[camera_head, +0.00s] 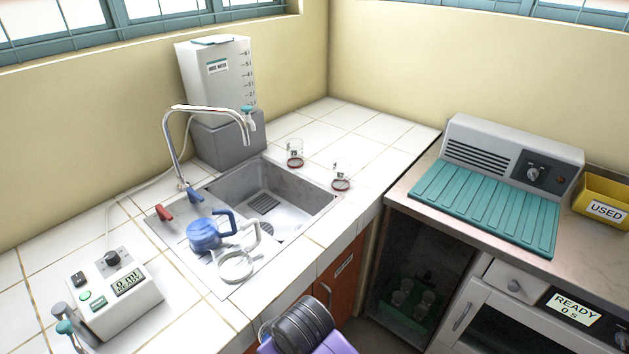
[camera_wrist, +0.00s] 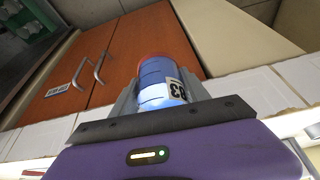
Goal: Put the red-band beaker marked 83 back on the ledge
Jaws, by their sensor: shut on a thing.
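My gripper (camera_wrist: 163,92) is shut on a beaker (camera_wrist: 153,76) in the wrist view, with a grey finger on each side. The beaker looks blue, has a red band at its far end and bears a white label reading 83. It is held in front of orange cabinet doors. In the head view only my purple and grey wrist parts show at the bottom edge; the held beaker is not visible there. Two clear beakers with red bands, one at the back (camera_head: 295,153) and one further right (camera_head: 341,178), stand on the white tiled ledge (camera_head: 318,160) beside the sink.
The sink (camera_head: 275,205) has a tall tap (camera_head: 210,110) over it. A white water tank (camera_head: 218,80) stands behind. The tiles right of the beakers are clear.

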